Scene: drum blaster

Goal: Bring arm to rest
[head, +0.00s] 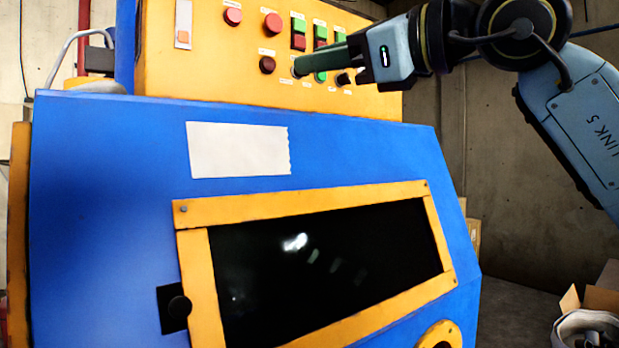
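My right arm comes in from the right, and its gripper (299,68) is in front of the yellow control panel (200,75) of the blue drum blaster (100,200). The fingers show as one dark green-grey bar pointing left, so I cannot tell whether they are open or shut. The tip overlaps the lower row of buttons; I cannot tell whether it touches one. A green button (321,77) and a black knob (344,79) show just below the fingers. Red buttons (272,23) sit above and to the left. My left gripper is not in view.
The blaster's yellow-framed dark window (330,265) faces me, below a blank white label (238,150). An open cardboard box (598,298) and a pale bin (588,330) stand at lower right. Open floor (515,315) and a concrete wall (515,200) lie right of the machine.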

